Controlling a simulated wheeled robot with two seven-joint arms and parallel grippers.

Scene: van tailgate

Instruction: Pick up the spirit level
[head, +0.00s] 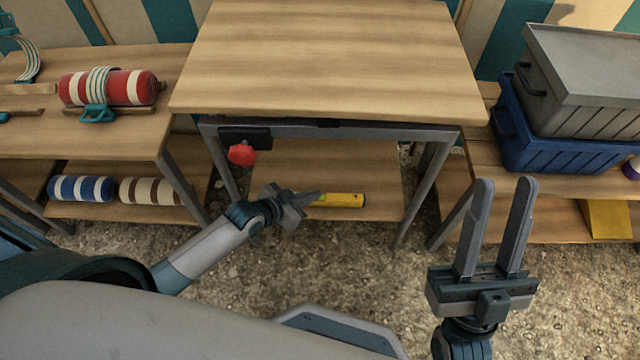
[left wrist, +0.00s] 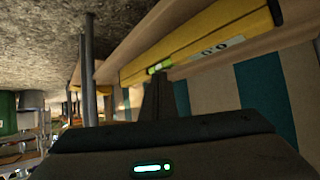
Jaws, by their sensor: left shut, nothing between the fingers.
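The yellow spirit level (head: 343,200) lies on the lower shelf of the middle table, with a green vial near its left end. It also shows in the left wrist view as a long yellow bar (left wrist: 205,45). My left gripper (head: 312,197) is at the level's left end in the head view, its fingers shut and empty. In the left wrist view the closed fingers (left wrist: 154,95) point at the vial end; whether they touch it I cannot tell. My right gripper (head: 507,190) is open and empty, raised at the right, away from the level.
The middle table's top (head: 325,60) is bare and overhangs the lower shelf (head: 330,160). A red knob (head: 242,154) hangs under its front edge. Table legs flank the shelf. Rolled fabric (head: 110,88) lies on the left table; a grey crate (head: 585,80) sits on a blue crate (head: 550,145) at right.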

